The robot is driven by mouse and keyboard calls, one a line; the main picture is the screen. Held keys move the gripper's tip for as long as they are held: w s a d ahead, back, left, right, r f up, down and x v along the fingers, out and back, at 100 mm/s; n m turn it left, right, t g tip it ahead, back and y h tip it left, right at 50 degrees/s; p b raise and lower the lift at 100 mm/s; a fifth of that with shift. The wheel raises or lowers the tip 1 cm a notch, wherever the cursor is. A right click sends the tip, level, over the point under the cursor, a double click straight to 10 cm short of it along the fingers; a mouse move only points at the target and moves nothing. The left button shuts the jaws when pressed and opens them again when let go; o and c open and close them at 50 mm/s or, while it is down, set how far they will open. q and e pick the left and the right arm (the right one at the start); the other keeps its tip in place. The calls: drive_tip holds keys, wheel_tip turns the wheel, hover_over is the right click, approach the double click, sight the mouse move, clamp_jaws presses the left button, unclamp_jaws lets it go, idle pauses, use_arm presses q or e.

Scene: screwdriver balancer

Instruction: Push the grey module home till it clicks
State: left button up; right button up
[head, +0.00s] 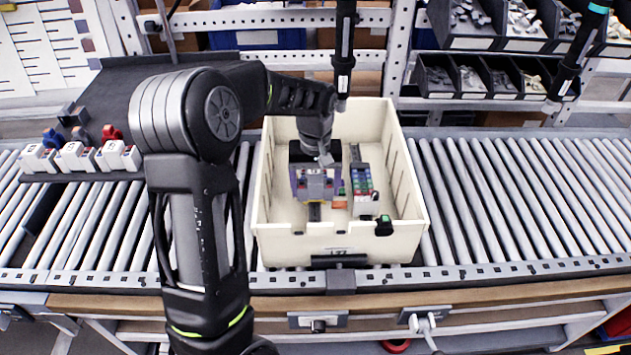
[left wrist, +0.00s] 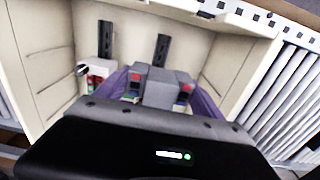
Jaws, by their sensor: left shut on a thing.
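The grey module (head: 316,174) is in the cream bin, seated among purple parts. It also shows in the left wrist view (left wrist: 168,90) as a grey block between purple sides, with small red and blue terminals. My left gripper (head: 324,158) reaches down into the bin from above and is shut on the grey module. Whether the module sits fully home cannot be told. My right gripper is not in view.
The cream bin (head: 412,195) stands on a roller conveyor (head: 510,190). A strip of coloured terminals (head: 362,185) lies right of the module. Black screwdrivers hang above the bin (head: 344,60) and at right (head: 568,75). White modules (head: 75,157) stand at left.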

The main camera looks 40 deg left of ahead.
use_arm(q)
drive_tip(key=b, duration=0.7)
approach(315, 220)
drive_tip(key=f, duration=0.1)
drive_tip(key=s+d+f, duration=0.1)
drive_tip(key=f, duration=0.3)
drive_tip(key=shift+s+d+f, duration=0.2)
drive_tip(key=shift+s, duration=0.15)
drive_tip(key=shift+f+b, duration=0.8)
drive_tip(key=shift+f, duration=0.05)
idle(1.5)
idle(0.5)
drive_tip(key=o, duration=1.6)
drive_tip(key=shift+c, duration=0.2)
drive_tip(key=shift+r, duration=0.1)
wheel_tip(315, 220, up, 8)
drive_tip(key=shift+b, duration=0.3)
